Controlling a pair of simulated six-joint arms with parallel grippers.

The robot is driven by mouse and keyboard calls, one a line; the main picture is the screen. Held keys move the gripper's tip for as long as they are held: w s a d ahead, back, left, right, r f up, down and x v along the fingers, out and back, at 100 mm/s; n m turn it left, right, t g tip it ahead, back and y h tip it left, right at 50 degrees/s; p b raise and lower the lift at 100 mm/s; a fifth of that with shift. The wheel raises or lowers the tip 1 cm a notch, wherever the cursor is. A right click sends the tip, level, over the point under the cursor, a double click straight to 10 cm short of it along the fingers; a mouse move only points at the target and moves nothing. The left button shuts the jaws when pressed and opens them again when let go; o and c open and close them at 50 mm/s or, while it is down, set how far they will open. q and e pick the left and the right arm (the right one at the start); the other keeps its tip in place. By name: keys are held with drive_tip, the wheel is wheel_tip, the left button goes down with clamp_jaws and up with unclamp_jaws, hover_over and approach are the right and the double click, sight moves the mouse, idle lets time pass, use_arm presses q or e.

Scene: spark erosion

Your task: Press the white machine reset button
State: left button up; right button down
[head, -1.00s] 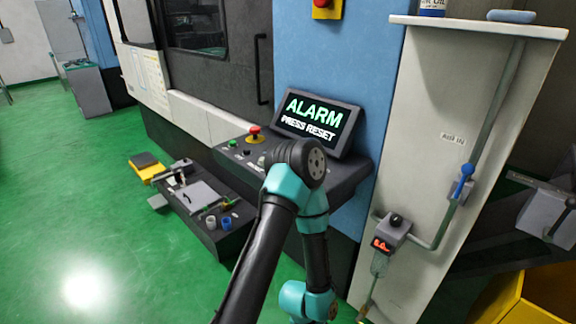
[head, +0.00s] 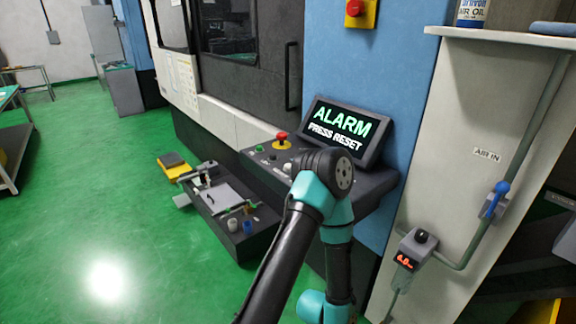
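The control panel (head: 378,188) juts from the machine under a tilted screen (head: 340,131) that reads ALARM PRESS RESET. On the panel are a red mushroom button (head: 282,137) on a yellow base, a green button (head: 260,148) and small dark controls. A pale button (head: 287,168) shows just left of my arm's dark joint; it may be the white reset button, but it is too small to be sure. My arm's joint hides part of the panel beside it. Neither of my grippers shows.
An air unit (head: 412,248) with a red display and a blue valve handle (head: 497,198) are on the right. A low dark tray (head: 232,240) with tools and cups stands on the floor, near a yellow-and-black item (head: 174,163). The green floor at left is largely clear.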

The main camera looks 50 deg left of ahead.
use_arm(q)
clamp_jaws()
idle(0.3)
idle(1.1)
